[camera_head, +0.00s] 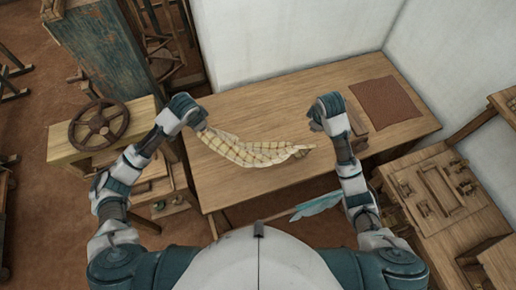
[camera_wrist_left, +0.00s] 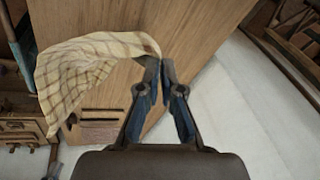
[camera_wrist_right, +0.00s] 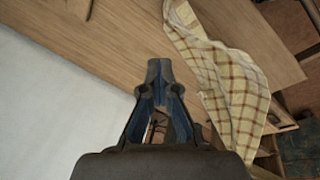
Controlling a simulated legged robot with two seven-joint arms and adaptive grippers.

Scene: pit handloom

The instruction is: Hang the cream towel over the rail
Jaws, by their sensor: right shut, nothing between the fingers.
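The cream towel (camera_head: 245,150), with a brown check, stretches from my left gripper (camera_head: 203,127) across the wooden table, narrowing to the right. In the left wrist view, the jaws (camera_wrist_left: 158,62) are closed on one corner of the towel (camera_wrist_left: 85,70), and the rest drapes to the left. My right gripper (camera_head: 318,125) is shut and empty above the table, beyond the towel's right end. In the right wrist view the towel (camera_wrist_right: 228,85) lies to the right of its closed fingertips (camera_wrist_right: 158,66), apart from them. A thin rod, apparently the rail (camera_head: 275,217), runs along the near table edge, partly hidden by my body.
A pale blue cloth (camera_head: 316,206) lies over the rod. The table (camera_head: 290,95) has free room behind the towel. A rust mat (camera_head: 385,100) lies at its back right. White walls close the back.

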